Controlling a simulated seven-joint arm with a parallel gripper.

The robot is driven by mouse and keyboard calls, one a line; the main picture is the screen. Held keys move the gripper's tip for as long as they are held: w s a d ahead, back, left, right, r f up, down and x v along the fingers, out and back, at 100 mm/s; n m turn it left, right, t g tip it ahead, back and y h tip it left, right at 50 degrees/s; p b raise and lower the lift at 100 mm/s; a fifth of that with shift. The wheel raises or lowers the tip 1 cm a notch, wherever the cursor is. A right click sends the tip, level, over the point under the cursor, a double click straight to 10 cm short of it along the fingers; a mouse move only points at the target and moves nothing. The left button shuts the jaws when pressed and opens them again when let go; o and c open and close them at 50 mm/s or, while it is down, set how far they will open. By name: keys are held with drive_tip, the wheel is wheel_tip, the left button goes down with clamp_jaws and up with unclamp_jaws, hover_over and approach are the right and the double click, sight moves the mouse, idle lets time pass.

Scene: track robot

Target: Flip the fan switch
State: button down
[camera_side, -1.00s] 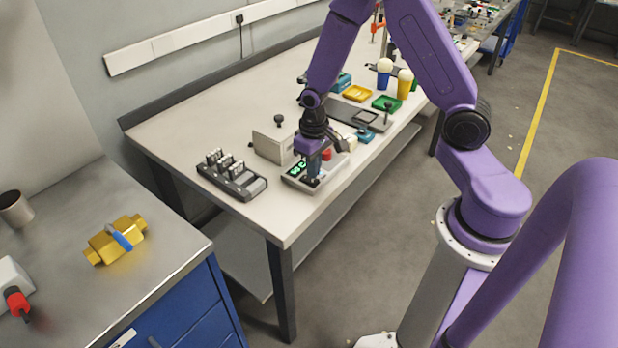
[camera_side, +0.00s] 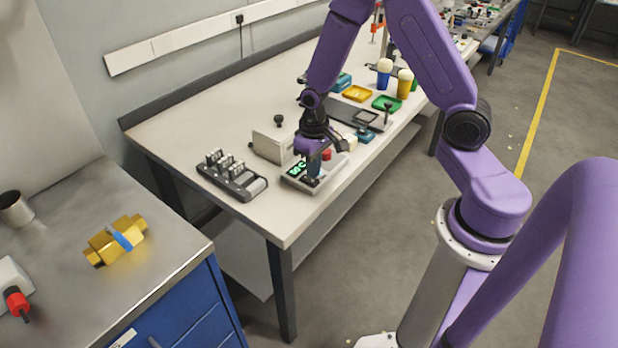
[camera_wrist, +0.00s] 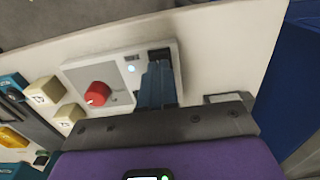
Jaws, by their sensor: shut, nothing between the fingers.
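A grey control panel (camera_side: 296,186) with a green lit display lies near the front edge of the bench. In the wrist view the panel (camera_wrist: 80,72) shows a red knob (camera_wrist: 97,93), a small lit white indicator (camera_wrist: 131,68) and a dark switch area (camera_wrist: 160,55) at the fingertips. The red knob also shows in the side view (camera_side: 326,154). My gripper (camera_side: 314,178) is shut and empty, pointing down over the panel. Its blue fingers (camera_wrist: 158,72) cover most of the switch area in the wrist view. The switch's position and any contact cannot be told.
Yellow (camera_side: 357,93) and green (camera_side: 387,103) trays and cups stand farther along the bench. Bare bench (camera_side: 185,130) lies behind the rack.

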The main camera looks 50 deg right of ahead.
sight(313, 181)
drive_tip(key=shift+f, duration=0.9)
idle(0.7)
drive_tip(key=shift+r, duration=3.5)
drive_tip(key=s+a+r+n, duration=0.6)
drive_tip(key=s+a+r, duration=0.2)
drive_tip(key=s, duration=0.2)
drive_tip(key=s+r+n, duration=0.4)
drive_tip(key=s+n, duration=0.2)
drive_tip(key=s, duration=0.7)
drive_tip(key=shift+s+n, duration=0.2)
drive_tip(key=shift+n, duration=0.1)
